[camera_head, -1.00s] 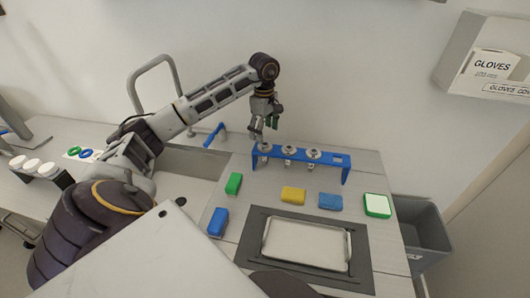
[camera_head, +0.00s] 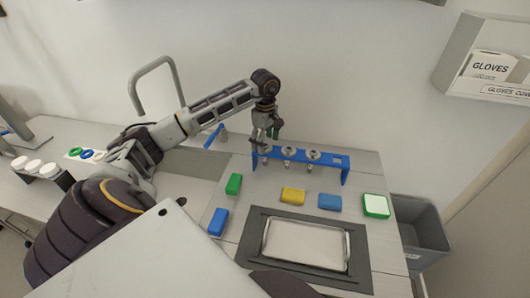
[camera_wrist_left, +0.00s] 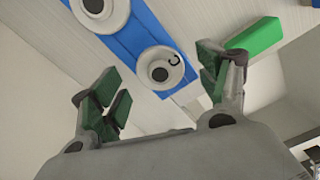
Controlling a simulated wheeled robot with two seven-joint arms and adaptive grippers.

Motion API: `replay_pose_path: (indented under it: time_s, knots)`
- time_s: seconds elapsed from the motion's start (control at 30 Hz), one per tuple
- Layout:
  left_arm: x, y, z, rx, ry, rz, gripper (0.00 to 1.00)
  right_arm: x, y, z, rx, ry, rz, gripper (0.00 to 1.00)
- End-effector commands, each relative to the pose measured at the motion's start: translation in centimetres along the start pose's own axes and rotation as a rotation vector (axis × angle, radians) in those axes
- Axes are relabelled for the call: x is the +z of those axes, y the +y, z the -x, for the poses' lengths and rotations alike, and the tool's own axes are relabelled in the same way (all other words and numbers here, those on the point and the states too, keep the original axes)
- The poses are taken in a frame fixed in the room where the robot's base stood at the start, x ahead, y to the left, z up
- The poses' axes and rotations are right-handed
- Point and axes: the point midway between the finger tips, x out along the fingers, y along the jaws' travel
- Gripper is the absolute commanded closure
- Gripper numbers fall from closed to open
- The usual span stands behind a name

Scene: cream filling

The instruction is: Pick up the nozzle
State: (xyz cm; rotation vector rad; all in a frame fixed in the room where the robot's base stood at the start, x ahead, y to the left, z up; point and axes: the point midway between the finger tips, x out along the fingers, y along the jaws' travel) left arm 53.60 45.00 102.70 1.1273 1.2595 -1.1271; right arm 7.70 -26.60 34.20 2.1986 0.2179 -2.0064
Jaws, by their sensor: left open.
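Several small metal nozzles stand in a row in a blue rack (camera_head: 336,161) at the back of the worktop. The left nozzle (camera_head: 266,152) is partly covered by my left gripper (camera_head: 264,139), which hangs just above it, fingers down. The middle nozzle (camera_head: 289,152) and the right nozzle (camera_head: 313,155) are clear of it. In the left wrist view, my left gripper (camera_wrist_left: 160,92) is open, green pads apart and empty. A round nozzle top (camera_wrist_left: 160,73) shows between the fingers, apart from both. A second nozzle top (camera_wrist_left: 101,9) is at the upper edge. My right gripper is not in view.
A metal tray (camera_head: 305,245) lies in a dark frame in front. A green-edged white block (camera_head: 376,206) is at right. A grey bin (camera_head: 422,233) stands beyond the worktop's right edge.

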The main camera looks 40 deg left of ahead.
Motion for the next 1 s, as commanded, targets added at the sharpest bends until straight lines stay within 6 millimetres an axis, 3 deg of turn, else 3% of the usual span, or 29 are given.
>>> replay_pose_path:
  time_s: [0.2, 0.7, 1.0]
  knots:
    - [0.0, 0.0, -1.1, 0.0, 0.0, 0.0, 0.25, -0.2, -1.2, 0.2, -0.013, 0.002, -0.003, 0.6]
    - [0.0, 0.0, -1.2, 0.0, 0.0, 0.0, 0.26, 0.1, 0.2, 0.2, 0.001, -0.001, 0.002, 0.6]
    - [0.0, 0.0, -1.2, 0.0, 0.0, 0.0, 0.65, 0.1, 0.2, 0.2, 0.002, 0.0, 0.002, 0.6]
